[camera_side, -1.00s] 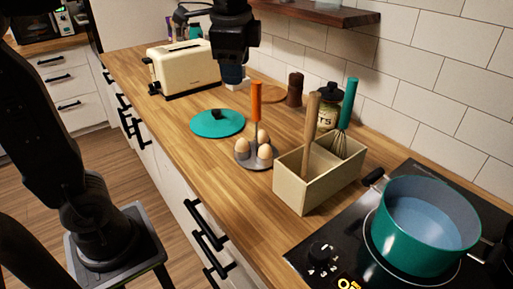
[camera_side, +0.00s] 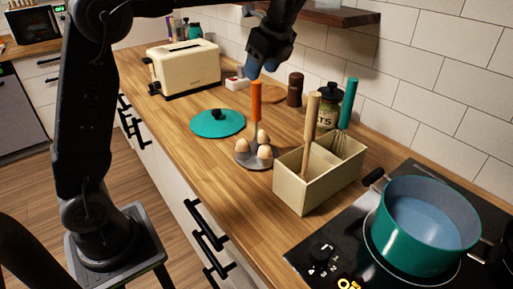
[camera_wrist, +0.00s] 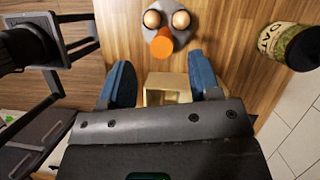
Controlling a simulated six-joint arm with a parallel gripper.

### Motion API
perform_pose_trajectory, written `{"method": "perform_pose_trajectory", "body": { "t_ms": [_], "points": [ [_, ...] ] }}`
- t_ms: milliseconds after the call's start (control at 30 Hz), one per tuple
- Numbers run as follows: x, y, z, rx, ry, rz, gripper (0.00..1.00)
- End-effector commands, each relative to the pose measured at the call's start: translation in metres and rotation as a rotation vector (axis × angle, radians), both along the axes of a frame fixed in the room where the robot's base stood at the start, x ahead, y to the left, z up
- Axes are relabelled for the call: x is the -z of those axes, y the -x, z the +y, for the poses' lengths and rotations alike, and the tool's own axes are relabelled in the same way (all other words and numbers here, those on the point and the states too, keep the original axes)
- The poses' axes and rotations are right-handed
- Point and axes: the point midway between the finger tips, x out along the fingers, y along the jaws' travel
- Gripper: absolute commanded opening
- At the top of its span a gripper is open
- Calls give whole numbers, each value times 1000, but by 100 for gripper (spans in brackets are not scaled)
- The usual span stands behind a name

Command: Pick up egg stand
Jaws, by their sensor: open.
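The egg stand (camera_side: 242,158) is a grey round base with an upright orange handle (camera_side: 256,100) and several brown eggs (camera_side: 264,151) around it. It stands on the wooden counter. My gripper (camera_side: 254,72) is above the handle, its blue fingertips a little over the handle's top and apart from it. In the wrist view my gripper's blue fingers (camera_wrist: 164,84) are spread with nothing between them that they touch. The orange handle's top (camera_wrist: 162,42) shows beyond the fingers, with two eggs behind it and the grey base (camera_wrist: 185,38) partly visible.
A beige utensil box (camera_side: 318,176) with a wooden tool and a teal-handled whisk stands close to the right of the stand. A teal lid (camera_side: 217,123) lies to the left. A jar (camera_side: 327,103), a toaster (camera_side: 184,68) and a teal pot (camera_side: 424,228) on the hob are around.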

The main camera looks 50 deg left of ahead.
Motion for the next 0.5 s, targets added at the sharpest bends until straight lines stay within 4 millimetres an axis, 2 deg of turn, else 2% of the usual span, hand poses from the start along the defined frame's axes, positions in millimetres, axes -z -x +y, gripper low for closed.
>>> {"method": "perform_pose_trajectory", "body": {
  "t_ms": [267,500],
  "points": [
    [20,2,8,-2,0,0,57],
    [53,3,21,-2,0,1,57]
  ]
}}
